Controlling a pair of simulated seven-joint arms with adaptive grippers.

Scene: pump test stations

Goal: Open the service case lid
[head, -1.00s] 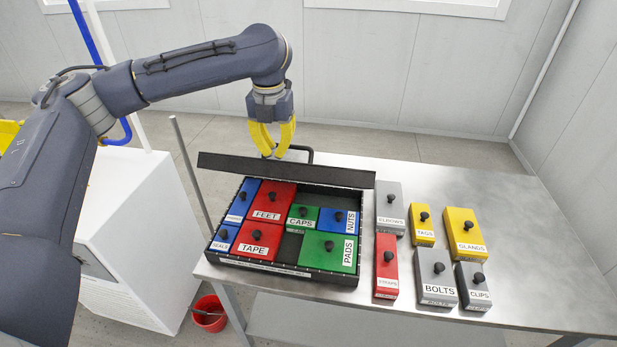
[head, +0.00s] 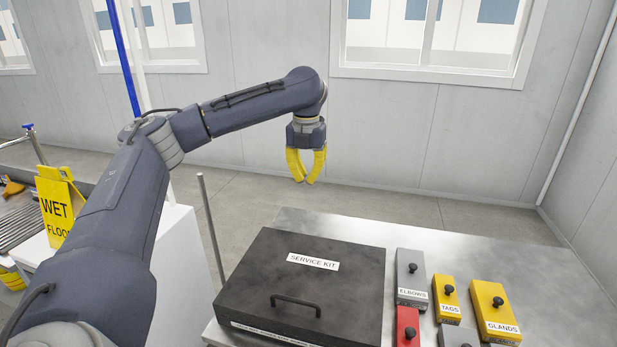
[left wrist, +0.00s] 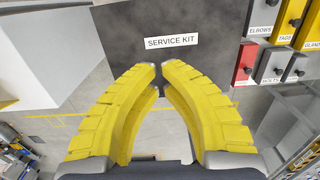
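The service case (head: 300,285) is a black box on the metal table. Its lid lies flat and shut, with a white SERVICE KIT label and a dark bar handle (head: 296,303) near the front edge. The label side of the case also shows at the top of the left wrist view (left wrist: 205,22). My left gripper (head: 306,182) hangs above and beyond the back edge of the case, clear of the lid and handle. Its yellow fingers point down with a small gap between the tips (left wrist: 160,66) and nothing between them. My right gripper is not in view.
Labelled blocks with black knobs stand right of the case: grey ELBOWS (head: 411,275), yellow TAGS (head: 446,295), yellow GLANDS (head: 495,308) and others partly cut off. A thin upright pole (head: 211,230) stands at the case's left. The table's back right (head: 480,245) is bare.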

